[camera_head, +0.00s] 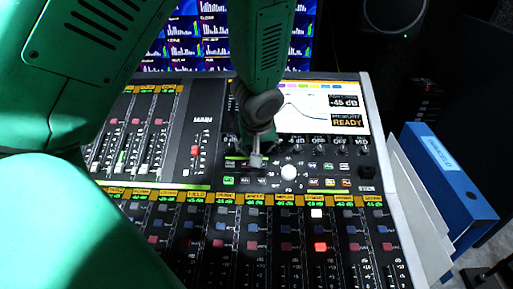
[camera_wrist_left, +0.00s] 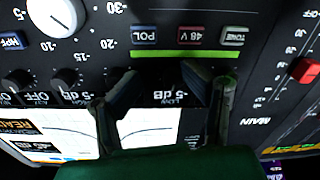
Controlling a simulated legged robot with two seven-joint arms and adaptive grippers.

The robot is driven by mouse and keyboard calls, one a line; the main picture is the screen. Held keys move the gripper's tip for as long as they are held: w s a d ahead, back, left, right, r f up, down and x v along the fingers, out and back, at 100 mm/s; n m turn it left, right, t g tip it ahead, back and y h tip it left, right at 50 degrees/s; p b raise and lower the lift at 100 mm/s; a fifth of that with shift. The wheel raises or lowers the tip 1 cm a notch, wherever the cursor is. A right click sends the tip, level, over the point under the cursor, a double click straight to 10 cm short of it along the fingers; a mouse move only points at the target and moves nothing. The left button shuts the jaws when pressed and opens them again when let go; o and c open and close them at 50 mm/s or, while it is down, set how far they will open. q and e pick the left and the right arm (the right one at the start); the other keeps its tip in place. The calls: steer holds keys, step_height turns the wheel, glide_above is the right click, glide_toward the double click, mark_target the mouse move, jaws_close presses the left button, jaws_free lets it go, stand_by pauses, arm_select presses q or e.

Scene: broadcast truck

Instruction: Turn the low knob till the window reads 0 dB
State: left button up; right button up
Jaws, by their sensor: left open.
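The console's screen (camera_head: 322,108) has a readout window (camera_head: 345,102) that looks like "-45 dB"; a decimal point would be too small to tell. My left gripper (camera_head: 256,160) points down at the console just below the screen. In the left wrist view the left gripper (camera_wrist_left: 163,77) is open, its dark fingers apart over the row of small knobs. Printing that looks like "LOW" (camera_wrist_left: 188,98) shows between the fingers. I cannot make out the low knob, which the fingers may hide. My right gripper is not in view.
A larger white knob (camera_head: 289,172) stands to the right of my gripper; it also shows in the left wrist view (camera_wrist_left: 57,15). Small black knobs (camera_wrist_left: 68,78) stand close by. Faders and lit buttons (camera_head: 320,247) fill the front. A blue binder (camera_head: 447,180) is at right.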

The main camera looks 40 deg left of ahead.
arm_select(q)
steer(key=shift+w+d+r, duration=0.1)
steer(key=shift+d+r, duration=0.05)
steer(key=shift+d, duration=0.1)
steer(key=shift+a+r, duration=0.1)
steer(key=shift+s+a+f, duration=0.1)
steer(key=shift+a+f, duration=0.05)
steer(key=shift+a, duration=0.4)
steer(key=shift+s+a+f, duration=0.1)
steer(key=shift+a+f, duration=0.05)
steer(key=shift+a, duration=0.4)
jaws_close()
steer(key=shift+s+a, duration=0.1)
steer(key=shift+a, duration=0.2)
steer(key=shift+d, duration=0.45)
steer(key=shift+a, duration=0.15)
